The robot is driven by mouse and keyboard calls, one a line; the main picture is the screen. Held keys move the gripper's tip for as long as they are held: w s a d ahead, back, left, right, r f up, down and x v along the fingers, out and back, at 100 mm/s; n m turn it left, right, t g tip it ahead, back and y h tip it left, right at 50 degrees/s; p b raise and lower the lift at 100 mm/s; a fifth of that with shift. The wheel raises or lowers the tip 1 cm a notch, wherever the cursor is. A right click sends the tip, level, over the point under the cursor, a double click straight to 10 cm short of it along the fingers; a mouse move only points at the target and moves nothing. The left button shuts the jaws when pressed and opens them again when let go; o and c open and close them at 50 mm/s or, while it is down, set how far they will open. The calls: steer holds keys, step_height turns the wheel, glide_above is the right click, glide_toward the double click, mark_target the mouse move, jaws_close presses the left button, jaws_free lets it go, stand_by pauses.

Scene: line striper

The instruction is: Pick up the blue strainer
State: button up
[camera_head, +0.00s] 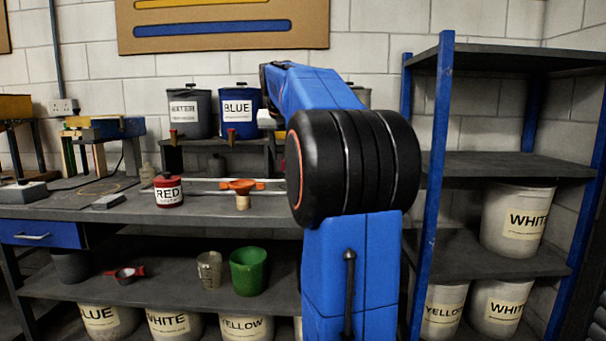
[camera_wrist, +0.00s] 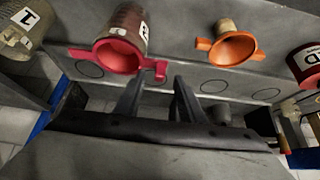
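I see no blue strainer in either view; my blue arm covers part of the bench in the head view. An orange strainer (camera_head: 241,187) sits on the bench; an orange one also shows in the wrist view (camera_wrist: 231,48). A red strainer (camera_wrist: 118,55) with side tabs is left of it in the wrist view, by a labelled can. A red strainer-like piece (camera_head: 126,274) lies on the lower shelf. My gripper (camera_wrist: 158,92) is open and empty, its two dark fingers apart, just below the red strainer in the wrist picture.
A red can (camera_head: 168,190) stands on the bench (camera_head: 60,207) left of the orange strainer. A grey bucket and a blue bucket (camera_head: 240,112) stand on the raised shelf behind. A green bucket (camera_head: 248,271) stands below. A blue-framed rack (camera_head: 487,165) is at right.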

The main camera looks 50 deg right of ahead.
steer(key=x, duration=0.3)
steer(key=shift+r, duration=0.1)
jaws_close()
